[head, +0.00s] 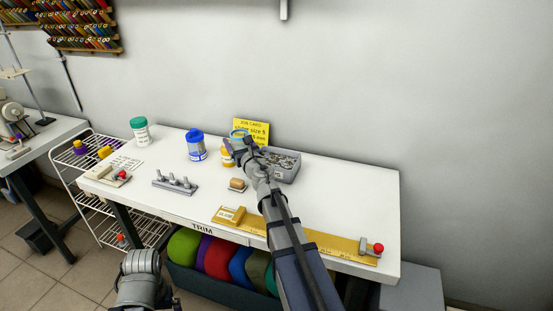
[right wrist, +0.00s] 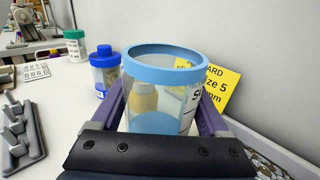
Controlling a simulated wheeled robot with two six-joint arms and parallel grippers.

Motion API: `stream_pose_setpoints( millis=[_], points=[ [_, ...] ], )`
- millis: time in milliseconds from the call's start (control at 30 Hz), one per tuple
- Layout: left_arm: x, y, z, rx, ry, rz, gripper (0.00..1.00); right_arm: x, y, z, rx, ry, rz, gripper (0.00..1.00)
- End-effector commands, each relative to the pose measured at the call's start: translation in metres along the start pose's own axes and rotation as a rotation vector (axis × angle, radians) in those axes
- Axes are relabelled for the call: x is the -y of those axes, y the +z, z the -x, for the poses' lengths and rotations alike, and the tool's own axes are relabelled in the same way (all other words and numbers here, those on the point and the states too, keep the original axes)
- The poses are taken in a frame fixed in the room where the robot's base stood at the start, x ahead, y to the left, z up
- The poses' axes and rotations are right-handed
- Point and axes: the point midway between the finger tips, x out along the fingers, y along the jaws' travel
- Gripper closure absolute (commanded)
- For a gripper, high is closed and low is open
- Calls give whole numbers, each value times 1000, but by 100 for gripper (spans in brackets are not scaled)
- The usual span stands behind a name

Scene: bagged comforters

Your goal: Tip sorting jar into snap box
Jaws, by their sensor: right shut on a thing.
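My right gripper (head: 238,146) is shut on the sorting jar, a clear jar with a light-blue rim (right wrist: 165,57) and dark lettering on its side. The jar's open mouth shows in the right wrist view, and purple fingers flank its wall. In the head view the light-blue rim (head: 238,133) shows just beyond the gripper, and much of the jar is hidden. The snap box, a grey open box (head: 292,174) holding small pieces, stands right of the gripper. Its speckled contents (right wrist: 245,158) show at the lower right of the wrist view.
A blue-lidded jar (head: 196,147) and a green-lidded jar (head: 140,132) stand to the left. A yellow job card (head: 260,127) stands behind the held jar. A yellow ruler strip (head: 318,241) lies along the front. The right part of the white table (head: 355,200) is clear.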

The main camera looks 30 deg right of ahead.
Motion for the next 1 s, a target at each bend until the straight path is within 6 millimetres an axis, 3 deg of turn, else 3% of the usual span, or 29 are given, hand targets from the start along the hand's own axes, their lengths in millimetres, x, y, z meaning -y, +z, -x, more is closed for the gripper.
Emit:
stream_pose_setpoints(
  millis=[233,600,1000],
  points=[
    [1,0,6,0,0,0,0,0,6,0,0,0,-2,84],
    [4,2,40,0,0,0,0,0,40,0,1,1,-2,84],
    [5,3,51,0,0,0,0,0,51,0,1,1,-3,84]
  ],
)
